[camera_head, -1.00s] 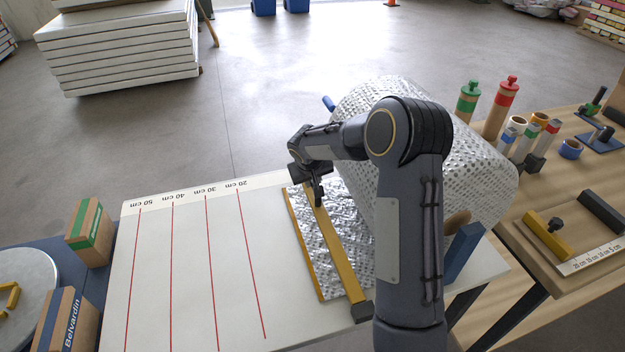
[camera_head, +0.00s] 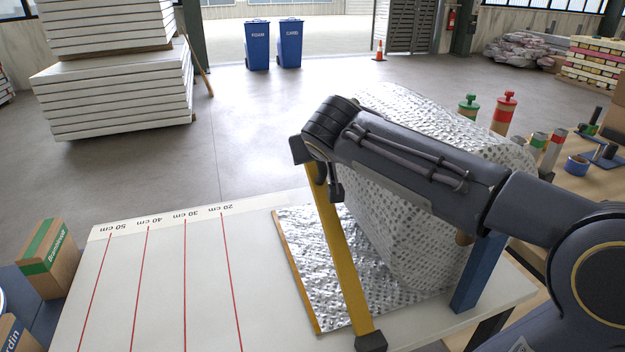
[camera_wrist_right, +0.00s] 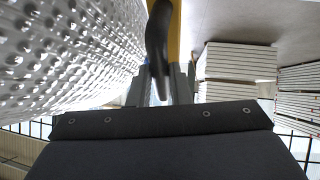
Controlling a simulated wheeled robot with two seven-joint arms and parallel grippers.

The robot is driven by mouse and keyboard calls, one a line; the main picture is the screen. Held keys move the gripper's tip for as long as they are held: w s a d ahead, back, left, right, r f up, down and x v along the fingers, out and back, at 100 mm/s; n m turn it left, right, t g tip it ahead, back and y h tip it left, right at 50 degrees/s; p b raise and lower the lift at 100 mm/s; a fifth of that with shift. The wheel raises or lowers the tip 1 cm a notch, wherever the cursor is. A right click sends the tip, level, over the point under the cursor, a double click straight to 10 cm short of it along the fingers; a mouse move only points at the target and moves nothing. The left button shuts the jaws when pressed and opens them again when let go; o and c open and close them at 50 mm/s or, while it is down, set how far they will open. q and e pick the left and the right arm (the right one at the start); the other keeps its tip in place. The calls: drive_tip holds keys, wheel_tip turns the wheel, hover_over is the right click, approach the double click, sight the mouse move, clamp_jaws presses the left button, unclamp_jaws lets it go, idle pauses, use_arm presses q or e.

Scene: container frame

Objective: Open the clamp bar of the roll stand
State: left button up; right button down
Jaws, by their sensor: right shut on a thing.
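The yellow clamp bar (camera_head: 336,245) of the roll stand slants up from its dark end block (camera_head: 370,342) at the near edge. Its far end is raised above the table, under my right wrist. My right gripper (camera_wrist_right: 166,88) is shut on the bar's black handle (camera_wrist_right: 158,35), which stands between the fingers in the right wrist view. In the head view my forearm mostly hides the grip. The silver bubble-foil roll (camera_head: 400,210) lies right of the bar, partly behind my arm. A foil sheet (camera_head: 300,255) lies flat under the bar. My left gripper is out of view.
The white table (camera_head: 165,300) with red length marks is clear on the left. A blue post (camera_head: 478,272) stands at the right, below my arm. Cartons (camera_head: 50,258) stand at the left, and bottles (camera_head: 503,115) on the bench behind right.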

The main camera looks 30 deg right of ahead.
drive_tip(key=shift+s+a+r+t+b, duration=0.2)
drive_tip(key=shift+s+r+t+b, duration=0.25)
drive_tip(key=shift+s+r, duration=0.4)
drive_tip(key=c, duration=1.3)
unclamp_jaws()
drive_tip(key=v, duration=0.7)
drive_tip(key=shift+s+a+r, duration=0.2)
drive_tip(key=shift+s+a, duration=0.05)
drive_tip(key=shift+s, duration=0.05)
